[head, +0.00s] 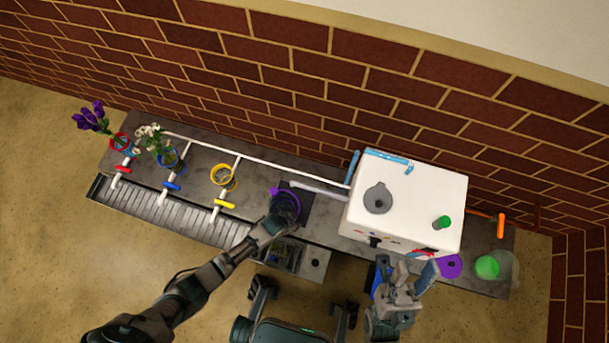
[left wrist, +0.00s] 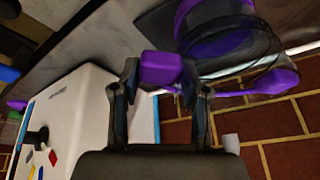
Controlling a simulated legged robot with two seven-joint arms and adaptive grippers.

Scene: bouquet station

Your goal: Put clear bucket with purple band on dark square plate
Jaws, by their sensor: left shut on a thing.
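The clear bucket with a purple band (head: 287,204) is over the dark square plate (head: 302,190) on the counter, left of the white box. In the left wrist view the clear bucket (left wrist: 225,40) is beside the gripper, with the dark plate (left wrist: 157,27) behind it. I cannot tell whether the bucket touches the plate. My left gripper (left wrist: 160,85) is shut on the bucket's purple handle block (left wrist: 160,68); in the head view its arm hides part of the bucket. My right gripper (head: 404,276) is open and empty in front of the white box.
The white box (head: 410,198) stands close right of the plate. A yellow-banded bucket (head: 222,178) and flower buckets with blue (head: 168,157) and red (head: 120,143) bands stand left, by coloured taps. A purple disc (head: 449,266) and green ball (head: 487,266) are at the right end.

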